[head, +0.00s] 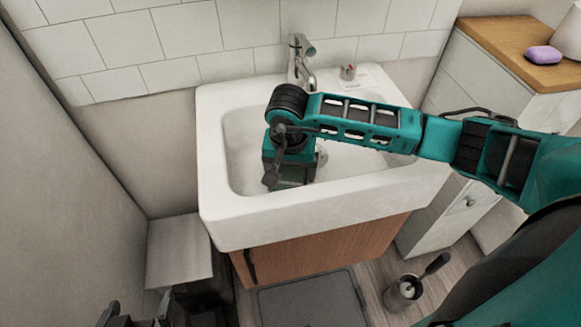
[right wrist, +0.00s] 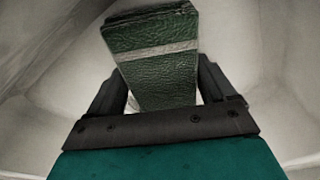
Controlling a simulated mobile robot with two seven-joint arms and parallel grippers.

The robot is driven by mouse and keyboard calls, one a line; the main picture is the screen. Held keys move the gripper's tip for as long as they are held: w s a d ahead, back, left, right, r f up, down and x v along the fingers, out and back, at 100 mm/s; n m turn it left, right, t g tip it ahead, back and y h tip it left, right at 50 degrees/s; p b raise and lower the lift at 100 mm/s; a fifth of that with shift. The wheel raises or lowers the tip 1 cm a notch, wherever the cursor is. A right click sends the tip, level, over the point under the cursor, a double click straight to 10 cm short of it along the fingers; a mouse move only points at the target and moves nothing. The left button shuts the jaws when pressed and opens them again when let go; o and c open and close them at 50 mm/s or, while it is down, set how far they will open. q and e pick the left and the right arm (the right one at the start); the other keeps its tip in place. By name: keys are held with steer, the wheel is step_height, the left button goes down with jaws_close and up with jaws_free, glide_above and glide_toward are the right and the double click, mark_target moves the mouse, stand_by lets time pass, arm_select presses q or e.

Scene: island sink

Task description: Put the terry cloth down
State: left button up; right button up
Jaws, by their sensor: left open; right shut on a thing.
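The terry cloth (right wrist: 155,60) is a dark green, folded-looking piece with a pale stripe across it. My right gripper (right wrist: 161,95) is shut on it, with one dark finger on each side. In the head view my right arm comes in from the right and the right gripper (head: 289,168) points down into the white sink (head: 225,222). The arm and hand hide most of the cloth there, and I cannot tell whether it touches the basin. My left gripper (head: 139,313) is open at the bottom left edge, low in front of the sink and apart from it.
A chrome tap (head: 300,62) stands at the sink's back. A small item (head: 348,72) sits on the back rim. A wooden-topped cabinet (head: 510,55) at right holds a purple soap (head: 543,54). A grey bin (head: 180,252) and a metal pot (head: 402,292) stand on the floor.

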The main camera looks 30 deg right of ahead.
mark_target(289, 176)
steer(key=shift+r, duration=0.1)
steer(key=o, duration=1)
steer(key=shift+c, duration=0.2)
steer(key=shift+r, duration=0.25)
step_height(289, 176, up, 11)
steer(key=s+a, duration=0.1)
steer(key=shift+s+r+p, duration=0.2)
steer(key=shift+p, duration=0.25)
